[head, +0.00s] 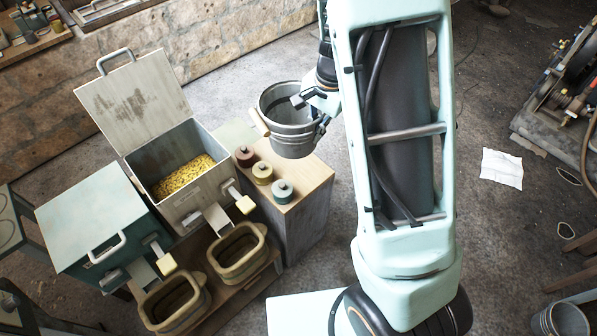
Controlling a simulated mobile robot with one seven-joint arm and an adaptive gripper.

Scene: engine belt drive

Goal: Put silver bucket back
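The silver bucket (290,140) is in the middle of the head view, upright or nearly so, with its open top facing up. A pale wooden grip (259,122) shows at its left side. My gripper (314,112) is at the bucket's right rim, with one finger part over the opening and another part outside the wall. It appears shut on the rim. The bucket overlaps the far end of the wooden cabinet (308,190) in the picture; I cannot tell whether it touches it. My arm hides what lies behind it.
Three small weights (263,172) stand on the cabinet. Left of it are an open bin (180,150) with yellow pellets and a closed green bin (95,225). Two tubs (238,255) sit below them. Another metal bucket (565,320) is at bottom right. Floor behind the cabinet is clear.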

